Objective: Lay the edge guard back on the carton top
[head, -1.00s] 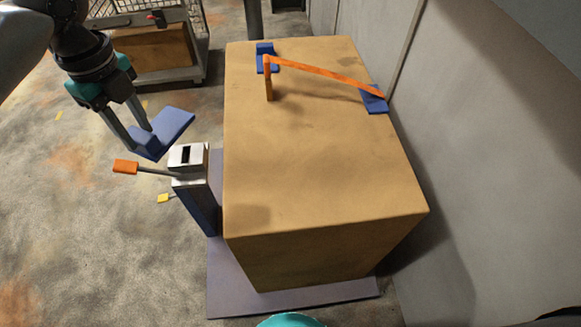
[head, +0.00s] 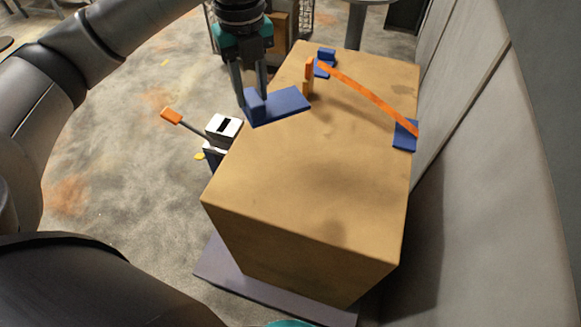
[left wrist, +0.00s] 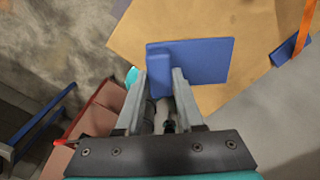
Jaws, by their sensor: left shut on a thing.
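The blue edge guard (head: 282,106) is an L-shaped piece with a flat plate and a short upright flange. My left gripper (head: 253,97) is shut on its flange, and the plate reaches over the left edge of the carton top (head: 290,175). In the left wrist view the guard (left wrist: 205,60) lies ahead of my left gripper (left wrist: 160,80), over the brown carton (left wrist: 200,20). I cannot tell whether the guard touches the carton or hangs just above it. My right gripper is not in view.
An orange strap (head: 365,92) crosses the far part of the carton between two other blue guards, one at the right edge (head: 405,135). A ratchet post with an orange-ended lever (head: 172,116) stands at the carton's left. A grey wall (head: 460,180) runs close on the right.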

